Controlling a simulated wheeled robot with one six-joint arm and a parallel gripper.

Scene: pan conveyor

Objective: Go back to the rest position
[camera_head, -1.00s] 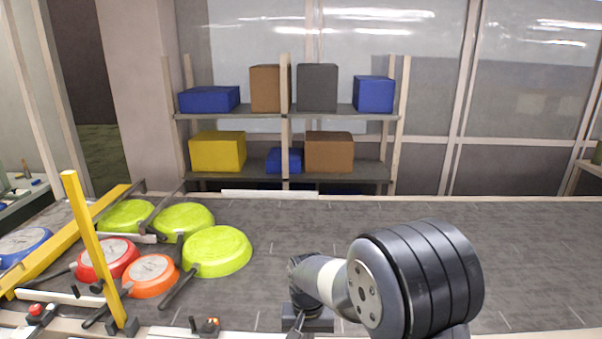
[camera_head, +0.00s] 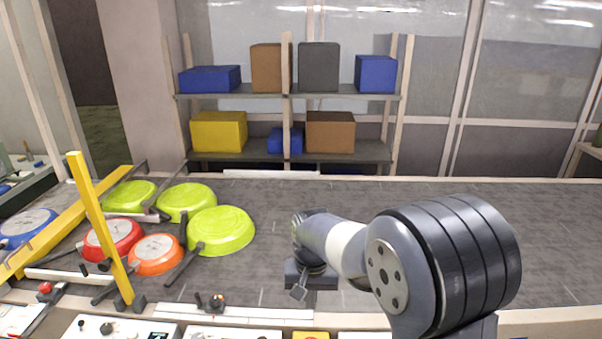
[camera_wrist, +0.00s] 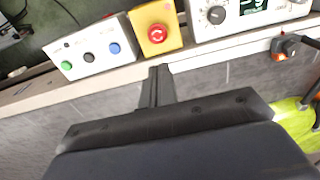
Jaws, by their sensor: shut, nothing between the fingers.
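My gripper (camera_head: 299,292) hangs over the front part of the grey conveyor in the head view, to the right of the pans and apart from them. In the wrist view my gripper (camera_wrist: 157,82) shows its fingers closed together with nothing between them. My arm bends in from the lower right of the head view and hides part of the belt.
Green pans (camera_head: 221,231), a red pan (camera_head: 113,239) and an orange pan (camera_head: 155,254) lie on the conveyor (camera_head: 420,190) at left, beside a yellow post (camera_head: 98,225). An emergency stop box (camera_wrist: 156,31) and control boxes line the front edge. The belt's right side is clear.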

